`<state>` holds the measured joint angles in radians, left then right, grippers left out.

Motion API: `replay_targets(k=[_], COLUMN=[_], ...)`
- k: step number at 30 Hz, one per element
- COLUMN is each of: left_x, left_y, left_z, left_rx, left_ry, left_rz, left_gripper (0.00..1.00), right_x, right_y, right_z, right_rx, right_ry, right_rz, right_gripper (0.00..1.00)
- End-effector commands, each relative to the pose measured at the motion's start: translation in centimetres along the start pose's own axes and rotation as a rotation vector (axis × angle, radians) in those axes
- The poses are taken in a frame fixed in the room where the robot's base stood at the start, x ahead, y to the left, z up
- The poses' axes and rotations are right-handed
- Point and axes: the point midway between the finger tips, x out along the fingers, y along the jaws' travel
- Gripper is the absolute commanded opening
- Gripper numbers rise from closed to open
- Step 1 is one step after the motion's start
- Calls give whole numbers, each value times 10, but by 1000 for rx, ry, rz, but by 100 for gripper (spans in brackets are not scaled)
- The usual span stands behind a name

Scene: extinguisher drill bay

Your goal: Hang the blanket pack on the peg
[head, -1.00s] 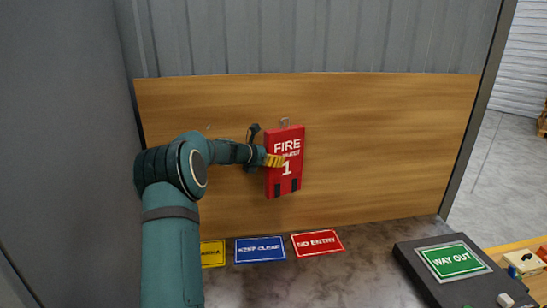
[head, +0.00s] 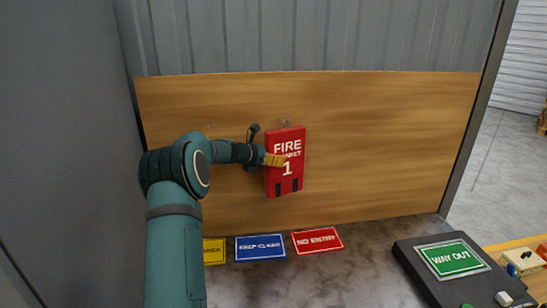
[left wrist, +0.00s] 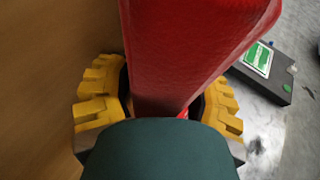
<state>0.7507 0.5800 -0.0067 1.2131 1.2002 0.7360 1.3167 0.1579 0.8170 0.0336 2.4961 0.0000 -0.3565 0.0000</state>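The blanket pack (head: 286,165) is a flat red pack with white "FIRE" lettering and a "1". It hangs upright in front of the wooden board, with a small grey loop or hook (head: 286,122) at its top. My left gripper (head: 274,160) comes in from the left and is shut on the pack's left edge. In the left wrist view the yellow fingers lie on both sides of the red pack (left wrist: 185,50). A small mark or fitting (head: 209,126) shows on the board further left. I cannot tell whether a peg sits behind the loop. My right gripper is out of view.
The wooden board (head: 390,140) stands at the back of a grey counter (head: 340,275). Yellow, blue (head: 260,248) and red (head: 317,241) signs lie below the pack. A dark case with a green "WAY OUT" sign (head: 453,259) is at right. A grey wall (head: 60,130) closes the left side.

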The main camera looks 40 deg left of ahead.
Motion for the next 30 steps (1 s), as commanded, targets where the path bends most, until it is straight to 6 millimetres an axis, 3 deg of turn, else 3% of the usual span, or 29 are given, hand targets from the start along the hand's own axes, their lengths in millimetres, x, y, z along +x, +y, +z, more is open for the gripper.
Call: replay_targets(k=[1, 2, 3, 19, 23, 30], left_x=[0, 0, 0, -5, -20, -68], left_y=[1, 1, 1, 3, 4, 0], left_z=[-1, -1, -1, -2, -1, 0], left_rx=[-1, -1, 0, 0, -1, 1], left_ry=[1, 1, 1, 3, 2, 1], left_rz=[2, 2, 2, 7, 10, 4], left_gripper=[78, 89, 92, 92, 92, 92], right_x=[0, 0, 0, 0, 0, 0], right_y=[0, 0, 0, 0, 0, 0], right_z=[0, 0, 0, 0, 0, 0], right_rx=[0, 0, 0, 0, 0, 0], right_ry=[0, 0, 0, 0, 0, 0], right_rz=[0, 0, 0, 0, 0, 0], right_gripper=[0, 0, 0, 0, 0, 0])
